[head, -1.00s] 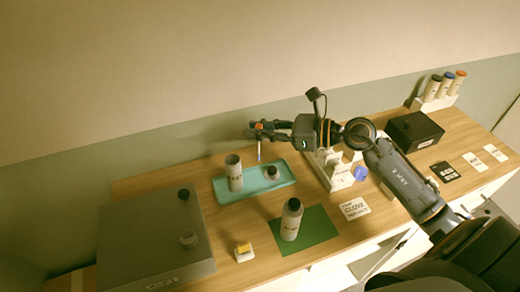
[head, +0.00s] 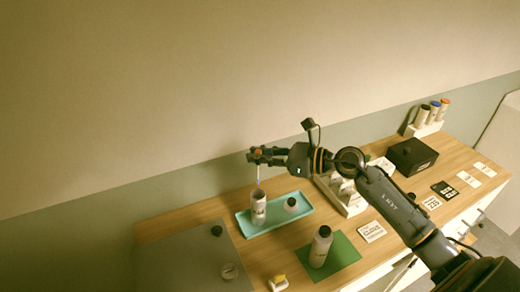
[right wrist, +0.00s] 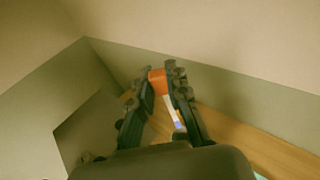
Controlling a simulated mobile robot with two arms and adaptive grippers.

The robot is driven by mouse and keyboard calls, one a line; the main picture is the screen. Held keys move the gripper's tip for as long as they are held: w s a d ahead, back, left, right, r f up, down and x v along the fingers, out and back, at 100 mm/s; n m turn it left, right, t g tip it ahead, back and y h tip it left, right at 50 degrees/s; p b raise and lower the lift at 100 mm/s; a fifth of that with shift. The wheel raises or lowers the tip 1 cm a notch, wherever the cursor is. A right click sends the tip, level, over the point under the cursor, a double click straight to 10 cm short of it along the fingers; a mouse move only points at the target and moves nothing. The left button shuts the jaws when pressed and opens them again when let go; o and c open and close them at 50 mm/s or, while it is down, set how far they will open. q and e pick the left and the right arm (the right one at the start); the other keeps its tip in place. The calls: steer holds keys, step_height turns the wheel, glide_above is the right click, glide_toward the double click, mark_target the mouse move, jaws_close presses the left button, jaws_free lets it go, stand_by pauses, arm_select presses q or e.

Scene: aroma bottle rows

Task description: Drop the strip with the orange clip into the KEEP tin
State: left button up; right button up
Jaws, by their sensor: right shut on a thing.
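My right gripper (head: 262,155) is shut on the orange clip (head: 258,152) of a thin pale strip (head: 258,174). The strip hangs down, its lower end at or just above the mouth of an open, pale cylindrical tin (head: 258,209). I cannot tell whether the end is inside the mouth. The tin stands upright on a teal tray (head: 283,219); its label is too small to read surely. In the right wrist view the orange clip (right wrist: 157,82) sits between the fingers, with the pale strip (right wrist: 171,112) below it. My left gripper is not in view.
A capped jar (head: 291,204) shares the tray. A dark-capped bottle (head: 320,247) stands on a green mat (head: 345,250). A black box (head: 412,156) stands farther right.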

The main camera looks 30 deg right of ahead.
step_height(320, 180, down, 4)
steer(key=b, duration=0.6)
glide_above(258, 208)
steer(key=w+d, duration=0.1)
steer(key=w, duration=0.1)
step_height(258, 208, down, 6)
arm_select(q)
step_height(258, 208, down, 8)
steer(key=b, duration=0.1)
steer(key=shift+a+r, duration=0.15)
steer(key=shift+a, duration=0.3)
arm_select(e)
steer(key=shift+s+d+f, duration=0.2)
steer(key=shift+f, duration=0.45)
steer(key=o, duration=0.7)
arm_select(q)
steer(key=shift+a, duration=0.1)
arm_select(e)
steer(key=shift+o, duration=0.7)
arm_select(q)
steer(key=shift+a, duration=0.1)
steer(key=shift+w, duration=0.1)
